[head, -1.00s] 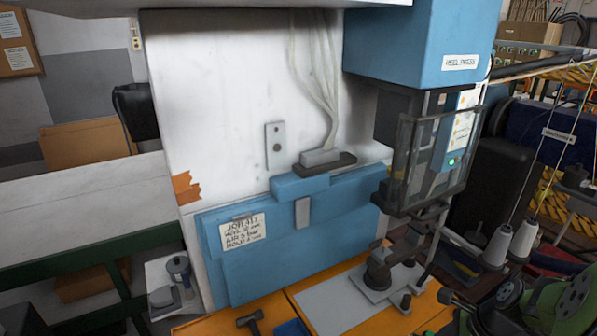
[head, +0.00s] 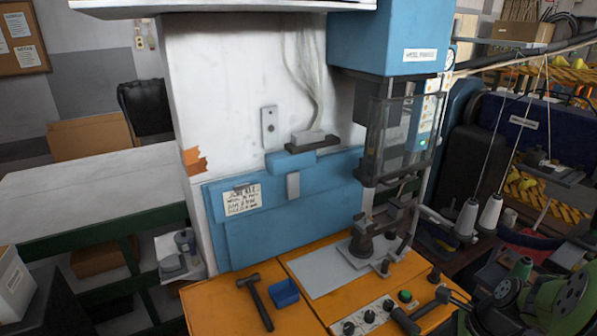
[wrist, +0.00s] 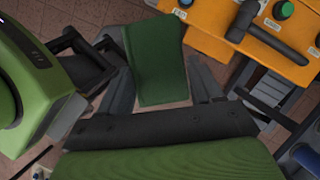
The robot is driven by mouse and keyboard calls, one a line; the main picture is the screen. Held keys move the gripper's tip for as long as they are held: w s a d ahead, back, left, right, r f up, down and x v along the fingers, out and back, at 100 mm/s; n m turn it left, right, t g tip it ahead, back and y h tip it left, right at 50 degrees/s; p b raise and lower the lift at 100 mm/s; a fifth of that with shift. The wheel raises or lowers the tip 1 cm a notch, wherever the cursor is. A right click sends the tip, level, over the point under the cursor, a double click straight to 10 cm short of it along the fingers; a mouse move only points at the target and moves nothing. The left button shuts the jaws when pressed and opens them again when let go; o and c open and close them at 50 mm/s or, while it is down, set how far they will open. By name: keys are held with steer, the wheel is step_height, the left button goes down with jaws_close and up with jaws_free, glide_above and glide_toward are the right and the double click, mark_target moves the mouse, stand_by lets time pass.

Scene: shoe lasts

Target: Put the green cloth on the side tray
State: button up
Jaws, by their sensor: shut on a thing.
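The green cloth (wrist: 157,62) is a flat dark green piece between the two fingers of my gripper (wrist: 158,85) in the wrist view. My gripper is shut on it, and the cloth hangs over the brick-patterned floor. In the head view I cannot make out the cloth or the fingers; only green and black parts of my arm show at the lower right. A small pale tray (head: 177,246), which looks like the side tray, sticks out at the left side of the press. Grey round parts stand on it.
Thread cones (head: 467,217) stand at right. A pale table (head: 90,185) at left looks clear.

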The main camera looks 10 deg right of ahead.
steer(key=shift+w+a+f+n, duration=0.15)
steer(key=shift+a+n, duration=0.15)
steer(key=shift+n, duration=0.2)
steer(key=w+n, duration=0.1)
steer(key=w+a+f+n+g, duration=0.1)
steer(key=w+f, duration=0.1)
steer(key=shift+w+a+n+y, duration=0.2)
steer(key=shift+a+n+y, duration=0.1)
steer(key=shift+a+n, duration=0.1)
steer(key=w+a+f+n+g+h, duration=0.2)
steer(key=w+a+f+n+g, duration=0.15)
steer(key=a+f+n, duration=0.45)
steer(key=w+a+f+n+g+h, duration=0.25)
steer(key=w+a+n, duration=0.25)
steer(key=a+n, duration=0.65)
step_height(320, 180, down, 11)
steer(key=d+n+b, duration=0.1)
steer(key=n+b, duration=0.1)
steer(key=b, duration=0.8)
steer(key=shift+s, duration=0.15)
